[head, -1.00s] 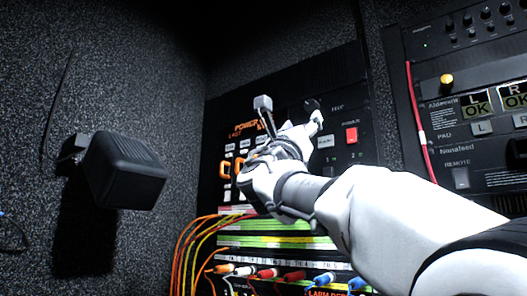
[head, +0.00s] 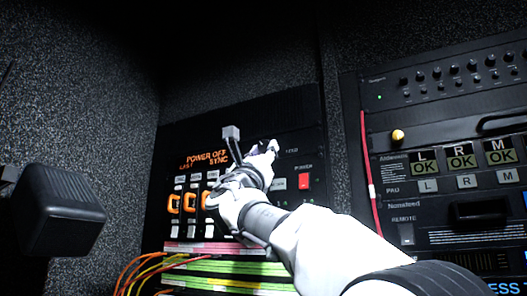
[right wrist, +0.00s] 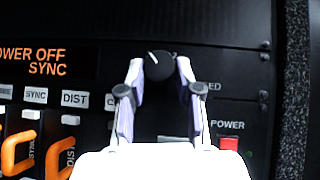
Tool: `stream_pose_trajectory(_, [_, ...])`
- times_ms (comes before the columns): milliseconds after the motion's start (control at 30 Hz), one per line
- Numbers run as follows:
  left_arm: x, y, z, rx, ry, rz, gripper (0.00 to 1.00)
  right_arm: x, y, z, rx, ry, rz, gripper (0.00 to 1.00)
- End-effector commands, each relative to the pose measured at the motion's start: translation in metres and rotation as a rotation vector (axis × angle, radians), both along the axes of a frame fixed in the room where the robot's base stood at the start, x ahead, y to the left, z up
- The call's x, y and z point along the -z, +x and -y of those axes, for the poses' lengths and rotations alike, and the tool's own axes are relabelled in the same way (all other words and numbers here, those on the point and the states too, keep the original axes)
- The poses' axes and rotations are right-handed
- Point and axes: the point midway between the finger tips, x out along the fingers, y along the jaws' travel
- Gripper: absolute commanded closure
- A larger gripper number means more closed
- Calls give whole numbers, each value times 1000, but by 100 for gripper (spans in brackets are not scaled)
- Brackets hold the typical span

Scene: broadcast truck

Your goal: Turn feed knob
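The feed knob (right wrist: 158,66) is a round black knob with a white pointer line towards its upper left. It sits on the black power panel, beside a label partly hidden by a finger. My right gripper (right wrist: 160,68) has one finger on each side of the knob, and both fingertips appear to touch its sides. In the head view my right gripper (head: 264,150) reaches up to the panel and covers most of the knob. My left gripper is in neither view.
The power panel (head: 300,125) has a lit orange display (right wrist: 35,60), orange-framed switches (right wrist: 20,145) and a red power button (right wrist: 229,144) below right of the knob. Cables hang lower left. A black box (head: 60,210) is on the left wall. Another rack (head: 400,110) stands right.

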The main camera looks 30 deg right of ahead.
Motion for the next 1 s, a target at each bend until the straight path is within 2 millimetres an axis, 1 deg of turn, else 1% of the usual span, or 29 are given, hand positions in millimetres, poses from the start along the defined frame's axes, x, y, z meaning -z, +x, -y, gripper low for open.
stream_pose_trajectory(167, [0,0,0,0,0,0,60,-1,1,-1,0,17,33,100])
stream_pose_trajectory(400, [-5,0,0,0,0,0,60,-2,5,-3,0,136,239,100])
stream_pose_trajectory(500, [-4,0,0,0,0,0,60,-2,5,-4,0,165,289,100])
stream_pose_trajectory(667, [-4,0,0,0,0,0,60,-2,4,-3,-1,187,323,100])
stream_pose_trajectory(933, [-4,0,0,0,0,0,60,-2,4,-3,-1,188,324,100])
stream_pose_trajectory(967, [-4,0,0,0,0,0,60,-1,4,-3,-1,188,324,59])
stream_pose_trajectory(1000, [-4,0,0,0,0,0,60,-1,4,-3,-1,188,324,45])
